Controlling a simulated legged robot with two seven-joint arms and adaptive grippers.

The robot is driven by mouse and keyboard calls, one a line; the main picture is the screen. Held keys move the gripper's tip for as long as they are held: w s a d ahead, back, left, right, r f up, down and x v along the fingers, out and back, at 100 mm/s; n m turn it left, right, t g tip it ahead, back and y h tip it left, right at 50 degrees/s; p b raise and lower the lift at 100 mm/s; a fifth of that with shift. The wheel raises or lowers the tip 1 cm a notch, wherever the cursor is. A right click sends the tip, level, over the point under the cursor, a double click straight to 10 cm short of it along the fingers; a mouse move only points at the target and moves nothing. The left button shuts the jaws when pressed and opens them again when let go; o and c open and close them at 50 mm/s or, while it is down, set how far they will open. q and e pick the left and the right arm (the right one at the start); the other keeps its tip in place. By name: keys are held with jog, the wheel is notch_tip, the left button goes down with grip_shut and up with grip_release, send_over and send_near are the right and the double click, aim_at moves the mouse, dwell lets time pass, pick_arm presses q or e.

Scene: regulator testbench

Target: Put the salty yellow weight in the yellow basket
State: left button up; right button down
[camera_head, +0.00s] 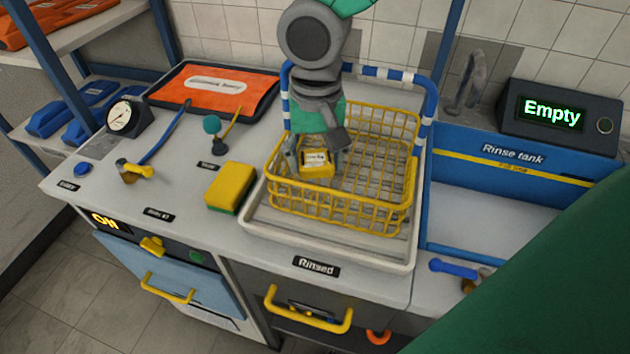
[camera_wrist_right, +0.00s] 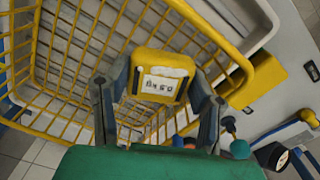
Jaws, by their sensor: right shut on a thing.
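The yellow weight (camera_head: 317,170) is a small yellow block with a white label of dark print. My right gripper (camera_head: 313,152) comes down from above and is shut on it, inside the outline of the yellow wire basket (camera_head: 340,218), toward its left side. In the right wrist view the weight (camera_wrist_right: 161,63) sits between the two grey fingers (camera_wrist_right: 158,88), with the basket's wires (camera_wrist_right: 75,65) behind and around it. I cannot tell whether the weight touches the basket floor. My left gripper is not in view.
The basket stands on a white tray (camera_head: 258,226) by the "Rinsed" label. A blue and white striped frame (camera_head: 425,100) rises behind it. A yellow and green sponge (camera_head: 231,187) lies left of the tray. The rinse tank (camera_head: 510,153) is at right; its display reads "Empty" (camera_head: 551,112).

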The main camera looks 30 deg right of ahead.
aim_at(316, 182)
jog(key=shift+s+f, duration=0.1)
jog(key=shift+f, duration=0.35)
notch_tip(316, 182, down, 4)
jog(key=shift+f+b, duration=0.15)
jog(key=shift+b, duration=0.4)
jog(key=c, duration=0.7)
grip_release()
notch_tip(316, 182, up, 12)
jog(key=p, duration=0.2)
jog(key=shift+p, duration=0.3)
